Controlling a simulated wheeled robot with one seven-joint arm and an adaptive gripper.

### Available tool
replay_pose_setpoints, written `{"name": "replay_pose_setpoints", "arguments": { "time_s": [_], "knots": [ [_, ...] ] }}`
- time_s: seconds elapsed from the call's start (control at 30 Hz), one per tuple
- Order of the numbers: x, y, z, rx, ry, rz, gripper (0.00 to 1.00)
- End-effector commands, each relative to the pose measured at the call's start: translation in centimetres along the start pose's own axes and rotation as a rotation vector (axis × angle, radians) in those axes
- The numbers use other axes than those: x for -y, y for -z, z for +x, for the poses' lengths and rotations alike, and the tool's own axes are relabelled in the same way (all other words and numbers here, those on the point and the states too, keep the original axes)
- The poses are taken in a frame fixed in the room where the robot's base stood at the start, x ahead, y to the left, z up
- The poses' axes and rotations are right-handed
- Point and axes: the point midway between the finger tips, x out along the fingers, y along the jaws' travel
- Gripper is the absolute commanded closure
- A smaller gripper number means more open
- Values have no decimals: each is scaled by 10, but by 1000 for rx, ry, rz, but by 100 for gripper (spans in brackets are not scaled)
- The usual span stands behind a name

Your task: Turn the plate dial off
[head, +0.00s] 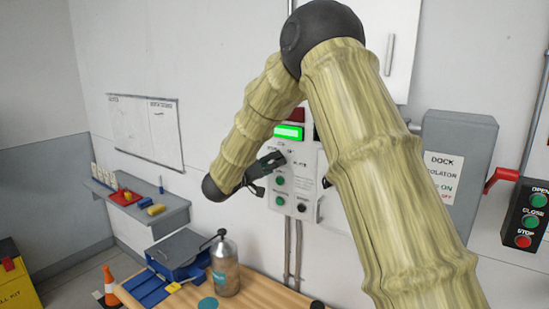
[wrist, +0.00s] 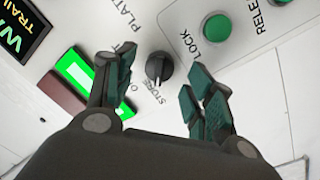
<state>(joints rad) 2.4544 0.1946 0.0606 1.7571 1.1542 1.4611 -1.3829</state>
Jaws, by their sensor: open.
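The plate dial (wrist: 158,68) is a round black knob on a white control panel, with lettering around it including "PLATE" and what looks like "STORE". In the wrist view it sits between the fingers of my gripper (wrist: 163,75), which are spread open on either side of it. I see no clear contact between fingers and dial, and I cannot tell the exact gap. In the head view my gripper (head: 266,167) is at the upper middle of the control panel (head: 300,180); the dial there is hidden by the gripper.
A green lamp (head: 288,132) is lit above the dial, beside a dark red one. A green lock button (wrist: 217,27) is close to the right finger. A grey isolator box (head: 455,170) with red handle is to the right. A bench with a flask (head: 225,272) stands below.

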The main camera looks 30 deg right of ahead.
Motion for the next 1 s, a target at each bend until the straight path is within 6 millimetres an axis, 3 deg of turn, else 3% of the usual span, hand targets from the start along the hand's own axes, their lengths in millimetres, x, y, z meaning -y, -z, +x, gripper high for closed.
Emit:
{"name": "replay_pose_setpoints", "arguments": {
  "time_s": [0.2,0.53,0.57,0.8,1.0],
  "knots": [
    [0,0,17,0,0,-1,46],
    [0,-1,20,0,0,0,46],
    [0,-1,20,0,0,0,48],
    [0,0,20,0,1,-1,92],
    [1,-1,20,0,1,6,92]
  ]
}}
